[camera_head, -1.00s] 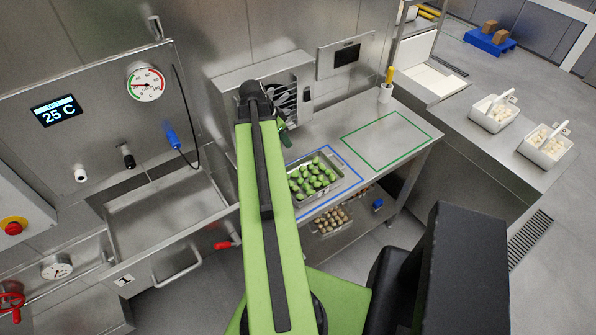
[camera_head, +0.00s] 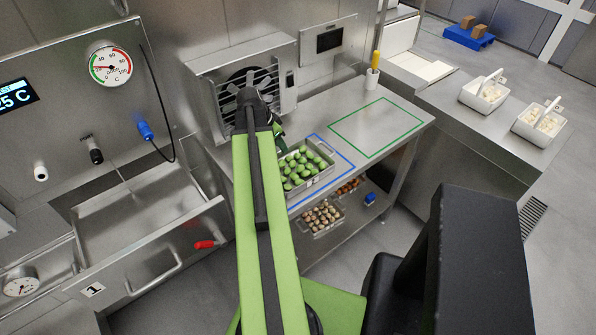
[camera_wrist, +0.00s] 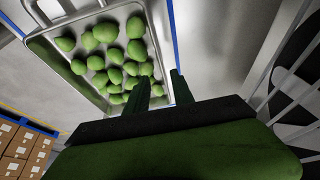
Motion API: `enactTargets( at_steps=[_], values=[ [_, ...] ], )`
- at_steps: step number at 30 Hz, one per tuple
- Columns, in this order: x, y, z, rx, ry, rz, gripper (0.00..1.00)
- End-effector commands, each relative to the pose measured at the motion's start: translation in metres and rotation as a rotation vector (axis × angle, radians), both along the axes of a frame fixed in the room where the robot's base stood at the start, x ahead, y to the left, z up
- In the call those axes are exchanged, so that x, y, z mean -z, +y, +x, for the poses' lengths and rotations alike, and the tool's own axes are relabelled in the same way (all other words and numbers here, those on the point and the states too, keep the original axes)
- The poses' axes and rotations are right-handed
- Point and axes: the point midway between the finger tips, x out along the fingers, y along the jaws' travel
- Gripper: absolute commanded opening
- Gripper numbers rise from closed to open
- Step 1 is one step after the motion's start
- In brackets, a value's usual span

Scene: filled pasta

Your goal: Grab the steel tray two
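A steel tray (camera_head: 314,183) holding several round green filled-pasta pieces (camera_head: 302,163) sits on the steel worktop, inside a blue outline. I cannot read a number on it. It also shows in the wrist view (camera_wrist: 62,32), at upper left. A second steel tray (camera_head: 323,229) with brownish pieces is on the shelf below. My gripper (camera_wrist: 160,90) is open and empty, its two dark green fingers apart beside the tray's rim in the wrist view.
A fan unit (camera_head: 245,85) stands at the back of the worktop, behind the tray. A green outline (camera_head: 375,127) to the right encloses bare worktop. An open steel drawer (camera_head: 150,245) with a handle juts out at left. Two white bins (camera_head: 484,96) stand on the right counter.

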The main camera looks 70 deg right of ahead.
Motion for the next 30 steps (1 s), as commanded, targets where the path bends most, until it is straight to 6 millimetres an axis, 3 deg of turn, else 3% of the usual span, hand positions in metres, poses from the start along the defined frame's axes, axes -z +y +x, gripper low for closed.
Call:
enactTargets(
  at_steps=[9,17,23,30],
  values=[
    [0.049,-0.016,-0.006,0.001,0.0,0.0,0.29],
    [0.046,-0.017,-0.007,-0.001,0.0,0.0,0.28],
    [0.046,-0.017,-0.006,-0.001,0.0,0.0,0.02],
    [0.046,-0.017,-0.006,-0.001,0.0,0.0,0.0]
  ],
)
